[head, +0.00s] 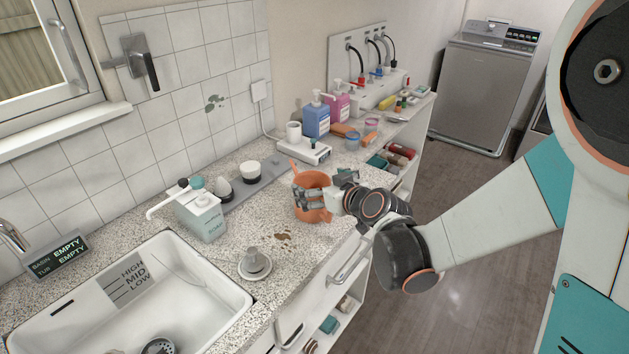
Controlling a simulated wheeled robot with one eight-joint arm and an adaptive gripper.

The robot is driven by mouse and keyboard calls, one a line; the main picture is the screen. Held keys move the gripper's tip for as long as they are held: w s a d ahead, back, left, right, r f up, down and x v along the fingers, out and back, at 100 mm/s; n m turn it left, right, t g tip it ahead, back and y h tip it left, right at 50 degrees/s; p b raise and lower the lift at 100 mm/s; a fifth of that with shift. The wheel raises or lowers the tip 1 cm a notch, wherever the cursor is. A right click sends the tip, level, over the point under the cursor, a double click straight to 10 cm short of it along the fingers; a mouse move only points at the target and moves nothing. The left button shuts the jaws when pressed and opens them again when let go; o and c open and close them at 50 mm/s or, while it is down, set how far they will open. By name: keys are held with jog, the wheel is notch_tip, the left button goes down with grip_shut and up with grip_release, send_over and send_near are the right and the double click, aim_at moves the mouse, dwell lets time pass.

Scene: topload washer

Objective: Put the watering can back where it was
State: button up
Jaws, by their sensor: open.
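The orange watering can (313,181) stands on the speckled counter, right of the grey strip, with its thin spout pointing up and left. My gripper (322,190) is at the near right side of the can, with its fingers spread and overlapping the can in the picture. The fingers and wrist hide part of the can's near side. I cannot tell whether the fingers touch it or how its handle lies between them.
A scale with a white cup (294,132) and blue and pink bottles (316,120) stand behind the can. A soap dispenser (203,217), a round metal piece (254,265) and the sink (215,300) lie left. Brown spots (283,237) mark the otherwise clear counter in front.

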jog(key=s+d+r+m+g+h, duration=0.1)
jog(key=s+d+r+m+h, duration=0.1)
jog(key=s+d, duration=0.4)
jog(key=s+d+r+m+g+h+p, duration=0.1)
jog(key=s+d, duration=0.5)
jog(key=s, duration=0.6)
jog(key=s+d+r+m+g+h+p, duration=0.1)
jog(key=s+d+r+m+g+h, duration=0.1)
jog(key=s, duration=0.7)
jog(key=d+r+m+h, duration=0.1)
jog(key=d+r, duration=0.1)
jog(key=d, duration=0.1)
jog(key=shift+s+d+r+g+h, duration=0.3)
jog(key=shift+s+d+r+g, duration=0.1)
